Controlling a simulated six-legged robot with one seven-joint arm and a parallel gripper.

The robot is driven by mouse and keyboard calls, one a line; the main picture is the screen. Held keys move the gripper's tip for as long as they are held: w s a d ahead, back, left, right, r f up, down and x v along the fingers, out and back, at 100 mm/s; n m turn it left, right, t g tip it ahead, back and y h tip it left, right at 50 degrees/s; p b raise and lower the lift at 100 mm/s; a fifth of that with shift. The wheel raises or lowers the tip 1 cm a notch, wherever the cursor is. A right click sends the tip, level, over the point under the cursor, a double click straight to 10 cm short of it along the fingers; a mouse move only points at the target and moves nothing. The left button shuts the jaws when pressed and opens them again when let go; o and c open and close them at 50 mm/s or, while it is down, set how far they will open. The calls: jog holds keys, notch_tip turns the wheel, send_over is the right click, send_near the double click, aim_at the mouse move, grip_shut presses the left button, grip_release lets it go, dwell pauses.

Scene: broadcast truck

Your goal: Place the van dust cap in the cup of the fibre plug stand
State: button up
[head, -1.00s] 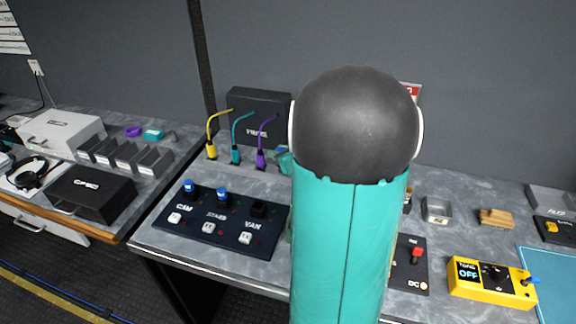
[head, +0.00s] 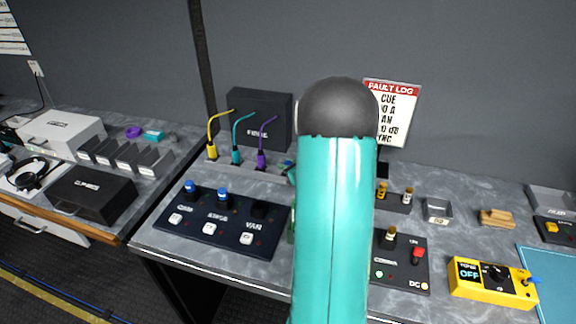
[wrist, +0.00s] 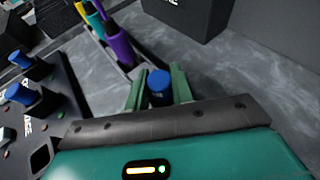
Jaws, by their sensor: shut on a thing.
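My gripper (wrist: 158,78) is shut on the blue van dust cap (wrist: 159,90), held upright between its two green fingers in the wrist view. The fibre plug stand (wrist: 124,67) is a grey strip just beyond the fingers, with yellow, teal and purple plugs standing in it. In the head view the stand (head: 224,163) lies in front of a black box, and my gripper is mostly hidden behind my teal arm, near the stand's right end. I cannot make out the stand's cup, nor whether the cap touches it. The VAN socket (head: 260,209) on the panel is uncapped.
The dark switch panel (head: 215,238) has blue caps at CAM and STAGE. The black box (head: 262,112) stands behind the plugs. Right of my arm are a second panel (head: 400,270), a small metal tray (head: 437,211) and a yellow meter (head: 490,284).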

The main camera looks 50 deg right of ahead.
jog(key=shift+f, duration=0.2)
jog(key=o, duration=1)
jog(key=shift+c, duration=0.2)
jog(key=shift+r, duration=0.25)
jog(key=v, duration=1.2)
